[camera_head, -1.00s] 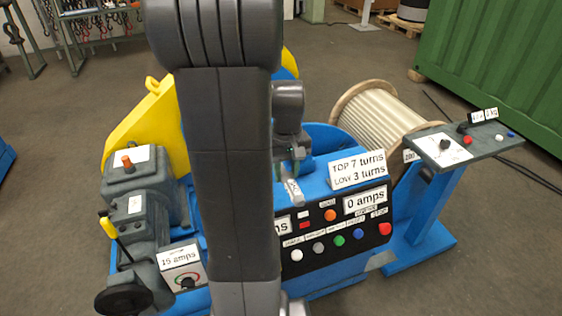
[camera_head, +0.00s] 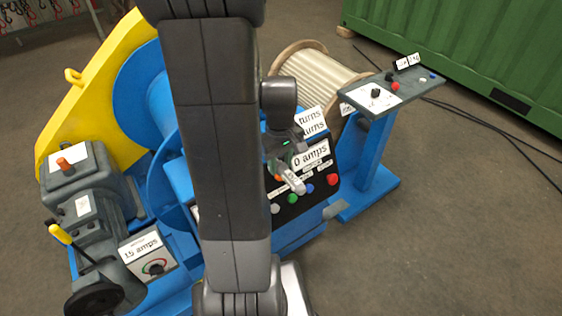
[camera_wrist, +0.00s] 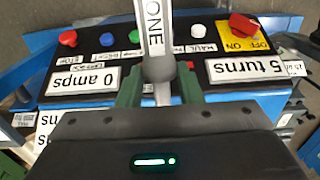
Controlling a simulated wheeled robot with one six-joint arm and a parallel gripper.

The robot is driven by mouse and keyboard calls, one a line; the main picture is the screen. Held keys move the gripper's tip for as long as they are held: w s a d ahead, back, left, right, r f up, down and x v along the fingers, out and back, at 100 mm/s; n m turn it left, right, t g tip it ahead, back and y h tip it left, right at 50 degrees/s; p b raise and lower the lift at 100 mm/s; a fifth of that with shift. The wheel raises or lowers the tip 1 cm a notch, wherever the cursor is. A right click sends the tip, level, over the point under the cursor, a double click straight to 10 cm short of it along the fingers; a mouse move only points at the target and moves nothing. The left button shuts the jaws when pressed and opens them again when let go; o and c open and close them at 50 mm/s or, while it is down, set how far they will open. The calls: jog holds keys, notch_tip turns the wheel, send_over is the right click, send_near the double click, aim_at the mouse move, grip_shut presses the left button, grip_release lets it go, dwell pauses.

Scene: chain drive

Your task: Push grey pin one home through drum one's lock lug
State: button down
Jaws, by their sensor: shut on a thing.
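My gripper (camera_head: 285,163) is shut on grey pin one (camera_head: 292,182), in front of the control panel in the head view. In the wrist view the pin (camera_wrist: 160,70) stands between the two green-grey fingers (camera_wrist: 159,88), and its white tag (camera_wrist: 154,30) reads "ONE". The pin is in the air, apart from the panel as far as I can tell. Blue drum parts (camera_head: 145,85) show left of my arm, inside the yellow frame. I cannot make out the lock lug; my arm hides much of the machine's middle.
The black control panel (camera_wrist: 215,112) has coloured buttons, a red switch and signs reading "0 amps" and "5 turns". A grey gearbox (camera_head: 85,205) with a yellow lever stands left. A rope reel (camera_head: 312,75) and blue pedestal (camera_head: 368,165) stand right.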

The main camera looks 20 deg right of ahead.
jog(key=shift+w+a, duration=0.3)
jog(key=shift+w, duration=0.55)
jog(key=shift+w+a, duration=0.35)
jog(key=shift+w, duration=0.55)
jog(key=shift+w+a, duration=0.3)
jog(key=shift+w, duration=0.55)
jog(key=shift+w+a+p, duration=0.45)
jog(key=shift+w+a, duration=0.3)
jog(key=shift+w, duration=1.3)
jog(key=shift+w+a+p, duration=0.4)
jog(key=shift+w+a, duration=0.35)
jog(key=shift+w, duration=1.25)
jog(key=shift+w+a+p, duration=0.45)
jog(key=shift+w+a, duration=0.3)
jog(key=shift+w, duration=1.3)
jog(key=c, duration=0.9)
grip_release()
